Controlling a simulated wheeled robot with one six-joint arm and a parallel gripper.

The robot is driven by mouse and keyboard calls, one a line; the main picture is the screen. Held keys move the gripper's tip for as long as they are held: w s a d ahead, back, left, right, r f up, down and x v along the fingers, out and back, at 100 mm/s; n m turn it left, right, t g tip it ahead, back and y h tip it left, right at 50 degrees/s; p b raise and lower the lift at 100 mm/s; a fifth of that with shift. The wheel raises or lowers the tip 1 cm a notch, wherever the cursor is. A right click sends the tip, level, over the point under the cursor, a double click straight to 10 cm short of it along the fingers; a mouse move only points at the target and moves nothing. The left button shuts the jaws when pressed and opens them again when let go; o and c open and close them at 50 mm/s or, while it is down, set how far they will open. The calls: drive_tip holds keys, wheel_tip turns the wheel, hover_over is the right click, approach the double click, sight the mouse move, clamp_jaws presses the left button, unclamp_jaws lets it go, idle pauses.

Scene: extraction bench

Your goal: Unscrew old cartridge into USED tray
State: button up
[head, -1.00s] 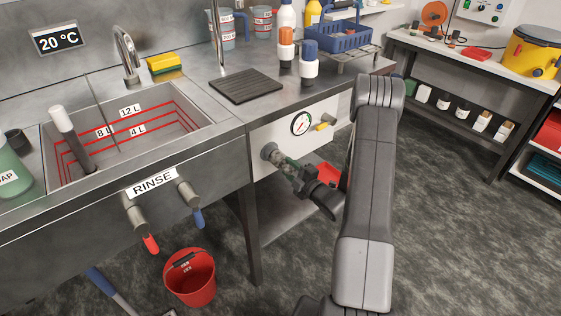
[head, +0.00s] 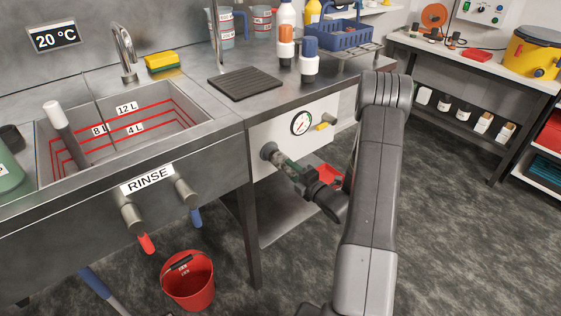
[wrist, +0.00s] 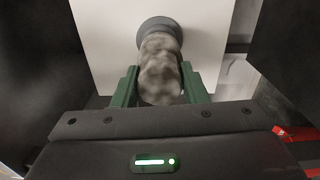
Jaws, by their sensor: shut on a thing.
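The old cartridge (wrist: 160,68) is a mottled grey-brown cylinder. In the wrist view it sits with its far end at a dark round collar (wrist: 159,30) on a white panel. My gripper (wrist: 155,88) has its two green fingers on either side of the cartridge and is shut on it. In the head view my gripper (head: 290,169) reaches the collar (head: 268,151) below the pressure gauge, and the cartridge is mostly hidden by the fingers. A red tray (head: 331,175) shows partly behind my gripper; no USED label can be read.
The pressure gauge (head: 301,122) and a yellow-handled valve (head: 321,126) are on the panel above. The sink (head: 190,107) is at left, with a red bucket (head: 188,281) on the floor. A side bench (head: 440,53) stands at right. The floor between is clear.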

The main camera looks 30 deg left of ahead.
drive_tip(key=shift+v, duration=2.4)
drive_tip(key=shift+d+r, duration=0.1)
